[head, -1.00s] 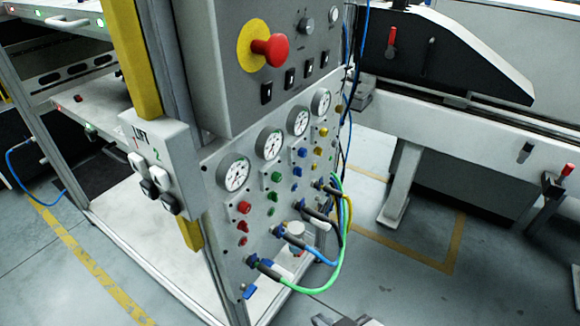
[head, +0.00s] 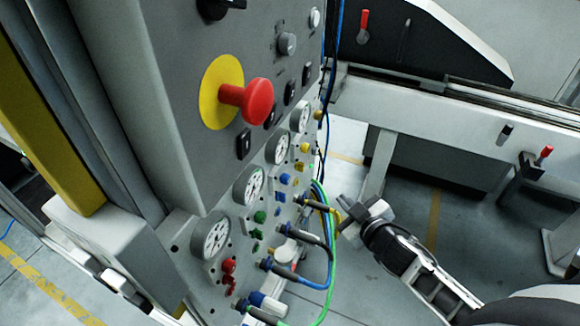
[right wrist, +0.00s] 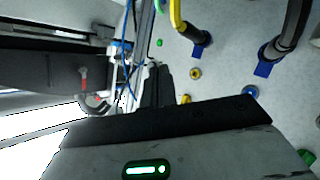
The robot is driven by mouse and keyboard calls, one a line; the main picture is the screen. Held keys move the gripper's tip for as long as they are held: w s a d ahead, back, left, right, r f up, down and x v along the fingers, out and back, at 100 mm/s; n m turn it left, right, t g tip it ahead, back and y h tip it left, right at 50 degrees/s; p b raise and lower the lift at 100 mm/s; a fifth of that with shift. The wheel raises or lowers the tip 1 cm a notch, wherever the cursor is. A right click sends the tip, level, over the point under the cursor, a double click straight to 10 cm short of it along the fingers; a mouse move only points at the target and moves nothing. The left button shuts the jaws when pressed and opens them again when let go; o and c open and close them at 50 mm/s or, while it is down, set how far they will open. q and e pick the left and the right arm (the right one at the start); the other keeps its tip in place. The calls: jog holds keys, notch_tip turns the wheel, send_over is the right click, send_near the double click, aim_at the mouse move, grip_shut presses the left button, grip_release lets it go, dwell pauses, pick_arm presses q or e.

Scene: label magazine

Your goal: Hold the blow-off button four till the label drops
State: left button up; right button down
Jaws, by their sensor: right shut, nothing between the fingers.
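My right gripper (head: 352,215) is shut and empty, to the right of the grey valve panel, apart from the buttons. The panel has columns of coloured buttons under its gauges. The farthest column has yellow buttons (head: 304,148); then come blue buttons (head: 285,178), green buttons (head: 260,216) and red buttons (head: 228,266). I cannot read which is number four. In the right wrist view a yellow button (right wrist: 195,73) and a blue button (right wrist: 250,90) show beyond my gripper's dark edge. I see no label. My left gripper is out of view.
Black, blue, green and yellow hoses (head: 328,245) loop out from the panel's lower ports beside my right gripper. A red emergency stop (head: 258,101) sticks out above the gauges. A white machine rail (head: 440,115) stands at the back right. Floor shows between them.

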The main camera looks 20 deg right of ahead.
aim_at(296, 182)
pick_arm(q)
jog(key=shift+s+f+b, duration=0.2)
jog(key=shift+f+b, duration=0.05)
jog(key=shift+b, duration=0.45)
pick_arm(e)
jog(key=w+a, duration=0.5)
jog(key=w, duration=0.2)
jog(key=shift+a+r, duration=0.15)
jog(key=shift+a, duration=0.05)
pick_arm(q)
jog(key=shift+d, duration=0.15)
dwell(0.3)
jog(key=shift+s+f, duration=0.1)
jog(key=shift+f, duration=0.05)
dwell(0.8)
pick_arm(e)
jog(key=shift+w+a, duration=0.1)
dwell(0.3)
jog(key=shift+w+a, duration=0.2)
jog(key=shift+w+a, duration=0.15)
dwell(0.6)
jog(key=shift+w+a, duration=0.15)
dwell(1.4)
